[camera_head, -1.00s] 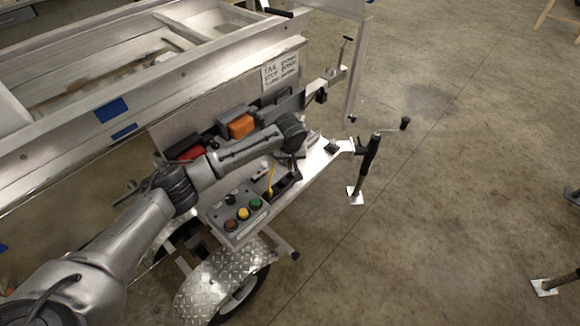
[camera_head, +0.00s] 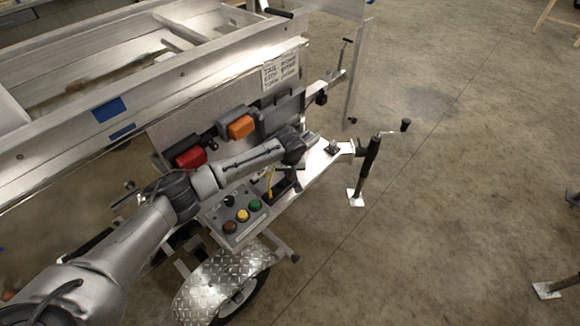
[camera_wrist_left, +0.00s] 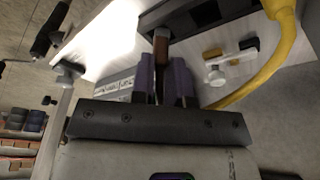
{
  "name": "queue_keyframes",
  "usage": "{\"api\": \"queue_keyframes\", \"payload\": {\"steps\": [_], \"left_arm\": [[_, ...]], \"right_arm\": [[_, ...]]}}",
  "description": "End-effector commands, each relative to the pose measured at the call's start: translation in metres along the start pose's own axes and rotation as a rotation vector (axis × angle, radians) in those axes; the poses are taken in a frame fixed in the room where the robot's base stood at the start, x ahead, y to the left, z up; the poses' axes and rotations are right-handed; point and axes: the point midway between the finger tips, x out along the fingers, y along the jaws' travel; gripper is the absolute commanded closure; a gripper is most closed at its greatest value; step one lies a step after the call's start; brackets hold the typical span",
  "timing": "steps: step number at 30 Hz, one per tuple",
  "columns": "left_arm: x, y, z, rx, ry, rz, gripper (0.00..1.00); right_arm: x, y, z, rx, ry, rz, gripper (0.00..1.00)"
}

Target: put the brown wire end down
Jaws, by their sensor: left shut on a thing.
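My left arm reaches across from the left in the head view, and its gripper (camera_head: 291,174) points down over the trailer's side shelf, close to a yellow cable (camera_head: 270,182). In the left wrist view the two purple-grey fingers (camera_wrist_left: 162,82) are shut on a brown wire end (camera_wrist_left: 161,47). The brown piece shows just past the fingertips, against a dark bar or box edge; whether it touches that is unclear. In the head view the brown wire end is too small to make out. My right gripper is not in view.
A control box (camera_head: 238,215) with several coloured buttons sits beside the gripper. Red (camera_head: 190,157) and orange (camera_head: 241,127) lamps stand behind my arm. A yellow cable (camera_wrist_left: 268,75) curves close to the fingers on the right in the wrist view. A jack post (camera_head: 368,160) stands to the right.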

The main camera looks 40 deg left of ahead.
Motion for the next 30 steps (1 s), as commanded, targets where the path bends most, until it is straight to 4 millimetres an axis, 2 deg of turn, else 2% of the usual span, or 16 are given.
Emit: {"api": "queue_keyframes", "payload": {"steps": [5, 6, 13, 24, 26, 30], "left_arm": [[0.002, 0.000, 0.000, -0.001, 0.000, 0.000, 1.00], [0.002, 0.000, 0.000, -0.001, 0.000, 0.000, 0.82], [0.002, 0.000, 0.000, -0.001, 0.000, 0.000, 0.60], [-0.004, -0.001, -0.002, -0.001, 0.003, 0.000, 0.59], [-0.012, 0.000, -0.004, -0.001, 0.004, 0.002, 0.59], [-0.042, 0.000, -0.004, 0.000, 0.001, 0.002, 0.59]], "right_arm": [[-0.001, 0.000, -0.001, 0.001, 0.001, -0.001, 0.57], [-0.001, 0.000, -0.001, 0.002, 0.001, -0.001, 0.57], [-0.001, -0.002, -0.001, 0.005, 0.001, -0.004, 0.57], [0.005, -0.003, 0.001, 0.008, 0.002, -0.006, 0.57], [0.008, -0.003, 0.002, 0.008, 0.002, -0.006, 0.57], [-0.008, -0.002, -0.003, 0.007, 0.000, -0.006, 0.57]]}}
